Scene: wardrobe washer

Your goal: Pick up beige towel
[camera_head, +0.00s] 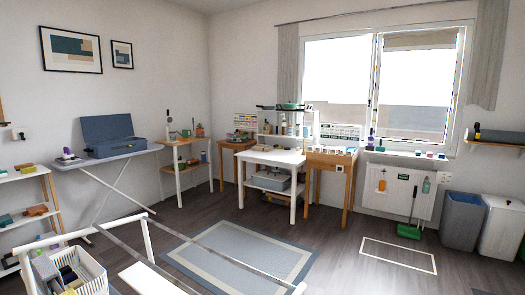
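I cannot make out a beige towel with certainty anywhere in the head view. On the white shelf at the left edge lie small folded-looking items, among them a brown-orange one (36,210); they are too small to identify. A white basket (92,276) at the bottom left holds dark and yellow things that I cannot name. Neither of my grippers shows in the view.
A white-legged frame with long rails (235,255) crosses the near foreground. An ironing board (105,158) bearing a blue case (115,146) stands at left. A white table (270,157) stands at the back. Bins (461,222) stand at right. The blue-grey rug (250,241) is clear.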

